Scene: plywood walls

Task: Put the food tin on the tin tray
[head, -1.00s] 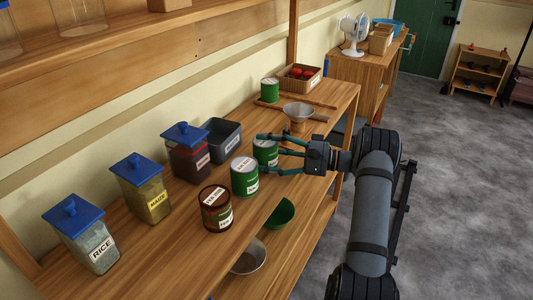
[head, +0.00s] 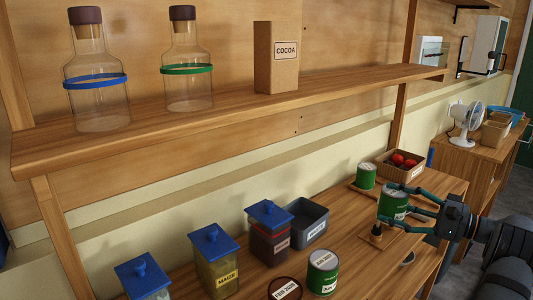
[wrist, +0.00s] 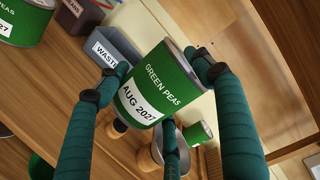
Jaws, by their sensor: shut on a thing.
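My gripper (head: 412,208) is shut on a green food tin (head: 391,205), held above the worktop in the head view. In the wrist view the tin (wrist: 155,85) reads "GREEN PEAS" and "AUG 2027" and is tilted in the picture, with my fingers around it. The wooden tin tray (head: 354,188) lies farther back on the worktop, in front of the red-fruit box. Another green tin (head: 366,175) stands on it; a green tin (wrist: 197,133) also shows beyond the held tin in the wrist view. Part of the tray is hidden behind the held tin and my fingers.
The fruit box (head: 400,166) is behind the tray. A green tin (head: 322,272), a brown tin (head: 284,290), a grey waste bin (head: 306,222) and blue-lidded jars stand nearer. A shelf (head: 230,112) overhangs the back.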

